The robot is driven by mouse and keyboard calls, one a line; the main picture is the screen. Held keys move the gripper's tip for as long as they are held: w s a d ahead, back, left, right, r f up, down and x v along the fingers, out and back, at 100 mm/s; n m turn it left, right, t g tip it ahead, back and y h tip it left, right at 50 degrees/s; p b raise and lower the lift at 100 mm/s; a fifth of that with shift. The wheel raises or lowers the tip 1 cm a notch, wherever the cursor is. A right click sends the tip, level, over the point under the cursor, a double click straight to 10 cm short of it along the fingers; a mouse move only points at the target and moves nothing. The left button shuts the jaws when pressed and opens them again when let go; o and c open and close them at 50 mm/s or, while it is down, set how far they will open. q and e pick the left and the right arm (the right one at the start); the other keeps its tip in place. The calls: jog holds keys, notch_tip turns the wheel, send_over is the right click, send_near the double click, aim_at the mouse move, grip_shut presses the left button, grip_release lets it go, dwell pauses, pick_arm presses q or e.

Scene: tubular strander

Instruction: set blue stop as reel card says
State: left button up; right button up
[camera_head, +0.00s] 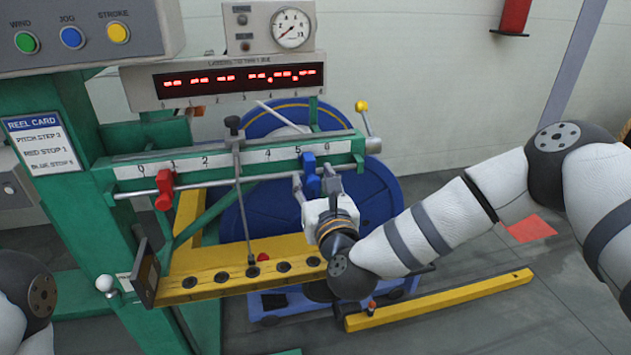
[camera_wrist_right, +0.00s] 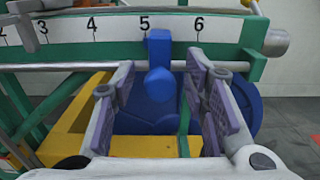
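The blue stop (camera_head: 309,173) sits on the scaled rail (camera_head: 235,163), a little right of the 5 mark. In the right wrist view the blue stop (camera_wrist_right: 158,52) has a round knob facing me. My right gripper (camera_head: 319,184) is open around it, with one finger (camera_wrist_right: 118,88) on each side and a gap to both. The red stop (camera_head: 165,189) sits near the 1 mark. The reel card (camera_head: 40,143) lists pitch step, red stop and blue stop; its blue stop digit is too blurred to read surely. My left gripper is out of view; part of that arm shows lower left.
A thin upright lever (camera_head: 240,190) stands before the rail near its middle. A yellow plate (camera_head: 235,277) with several holes lies below. A big blue reel (camera_head: 375,195) is behind. A gauge (camera_head: 291,28) and red display (camera_head: 240,81) are above.

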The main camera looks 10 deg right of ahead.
jog(key=s, duration=1.2)
jog(key=shift+d, duration=0.2)
jog(key=s+a+f+n+g+y+p, duration=0.1)
jog(key=s+f+n+g+y, duration=0.1)
jog(key=s+f+n+g, duration=0.65)
jog(key=s+a+f+n+g+y, duration=0.2)
jog(key=s+f+n+g, duration=0.1)
jog(key=s+f+n, duration=0.9)
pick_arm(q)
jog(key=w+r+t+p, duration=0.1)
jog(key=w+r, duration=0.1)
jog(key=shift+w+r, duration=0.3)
pick_arm(e)
jog(key=s+d+f+n+g+h, duration=0.2)
jog(key=s+d+n+g, duration=0.2)
jog(key=s+d+n, duration=0.3)
jog(key=s+d+f+n+g+h, duration=0.2)
jog(key=s+d+n+g, duration=0.3)
jog(key=s, duration=0.8)
jog(key=d+n, duration=0.2)
jog(key=shift+s+f+n+h, duration=0.2)
jog(key=shift+n+h, duration=0.1)
jog(key=shift+n, duration=0.05)
